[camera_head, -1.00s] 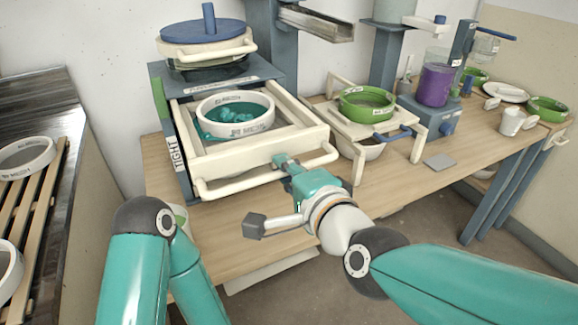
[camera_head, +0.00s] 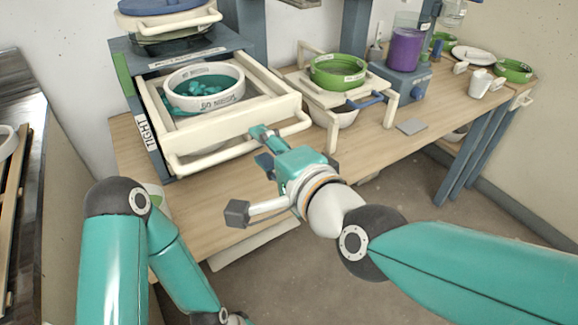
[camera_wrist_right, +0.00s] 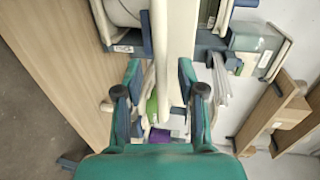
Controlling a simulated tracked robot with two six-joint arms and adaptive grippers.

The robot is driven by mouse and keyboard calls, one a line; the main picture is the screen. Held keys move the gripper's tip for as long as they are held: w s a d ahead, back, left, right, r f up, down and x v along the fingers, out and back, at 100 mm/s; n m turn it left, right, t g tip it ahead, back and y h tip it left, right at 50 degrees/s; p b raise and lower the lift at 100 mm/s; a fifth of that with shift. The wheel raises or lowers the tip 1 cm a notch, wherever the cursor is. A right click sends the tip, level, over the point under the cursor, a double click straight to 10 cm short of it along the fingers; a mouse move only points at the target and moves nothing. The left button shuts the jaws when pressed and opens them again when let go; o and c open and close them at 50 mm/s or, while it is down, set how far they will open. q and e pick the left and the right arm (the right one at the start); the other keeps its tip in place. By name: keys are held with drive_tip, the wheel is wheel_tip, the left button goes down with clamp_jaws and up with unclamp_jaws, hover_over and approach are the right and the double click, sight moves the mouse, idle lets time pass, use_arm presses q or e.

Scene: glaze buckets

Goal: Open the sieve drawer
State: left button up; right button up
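The sieve drawer (camera_head: 228,137) is a cream frame standing out from a blue-grey cabinet (camera_head: 218,55). Its cream bar handle (camera_head: 213,156) runs along the front. A white sieve (camera_head: 204,91) with teal lumps sits in the drawer. My right gripper (camera_head: 262,146) is at the right part of the handle. In the right wrist view its fingers (camera_wrist_right: 159,72) are spread, with a cream bar (camera_wrist_right: 160,45) running between them. I cannot tell whether they touch it. My left arm shows at lower left, but its gripper is out of view.
A green sieve (camera_head: 338,70) rests on a cream stand to the right, above a white bowl (camera_head: 343,116). A purple-filled container (camera_head: 405,48) stands beyond. A grey plate (camera_head: 411,127) lies on the wooden table (camera_head: 365,142). A lidded sieve (camera_head: 166,22) tops the cabinet.

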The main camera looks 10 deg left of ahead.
drive_tip(key=v, duration=0.8)
drive_tip(key=shift+s+d, duration=0.25)
drive_tip(key=shift+s, duration=0.05)
